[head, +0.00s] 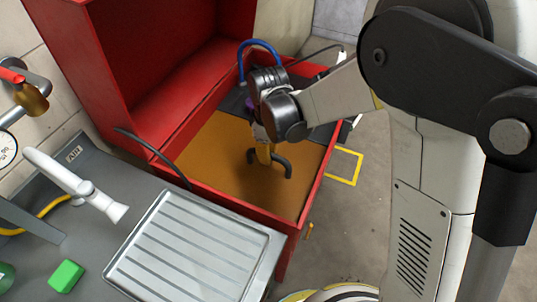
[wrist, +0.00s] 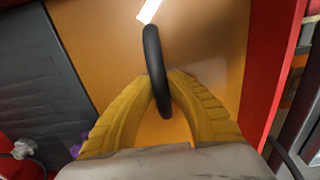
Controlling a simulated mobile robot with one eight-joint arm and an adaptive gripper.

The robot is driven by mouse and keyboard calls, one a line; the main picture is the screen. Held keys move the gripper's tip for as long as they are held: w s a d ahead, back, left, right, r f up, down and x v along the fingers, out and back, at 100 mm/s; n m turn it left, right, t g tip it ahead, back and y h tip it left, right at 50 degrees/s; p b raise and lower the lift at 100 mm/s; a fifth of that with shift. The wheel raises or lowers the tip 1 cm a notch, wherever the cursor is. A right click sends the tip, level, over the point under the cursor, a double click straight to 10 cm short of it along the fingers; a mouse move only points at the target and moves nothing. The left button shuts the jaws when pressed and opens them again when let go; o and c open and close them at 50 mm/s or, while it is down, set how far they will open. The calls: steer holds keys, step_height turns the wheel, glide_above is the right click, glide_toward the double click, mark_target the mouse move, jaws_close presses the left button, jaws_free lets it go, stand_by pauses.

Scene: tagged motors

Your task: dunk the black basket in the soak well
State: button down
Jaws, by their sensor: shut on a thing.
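The soak well (head: 205,150) is the red-walled tank filled with opaque orange-brown liquid. My gripper (head: 264,154) reaches down into the well from above, near the right side of the liquid. Its yellow fingers are shut on the curved black handle of the black basket (head: 284,166). In the wrist view the handle (wrist: 152,45) passes between the two ribbed fingers (wrist: 161,80). Only the handle shows, standing above the liquid; the basket's body is hidden, seemingly under the surface. The liquid (wrist: 210,35) surrounds the handle in the wrist view.
The red cabinet (head: 85,60) rises behind the well. A ribbed metal drain tray (head: 195,250) lies at the front left. A white nozzle (head: 75,185) and a green block (head: 66,276) are on the grey bench. A blue hose (head: 258,43) arches near my wrist.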

steer(key=shift+r+p, duration=0.7)
steer(key=shift+r, duration=0.65)
steer(key=shift+f+b, duration=1.8)
steer(key=shift+f, duration=0.05)
steer(key=shift+r+p, duration=1.3)
steer(key=shift+r, duration=0.55)
steer(key=shift+f+b, duration=1.5)
steer(key=shift+f, duration=0.35)
step_height(320, 180, up, 22)
steer(key=p, duration=1.5)
steer(key=shift+p, duration=0.35)
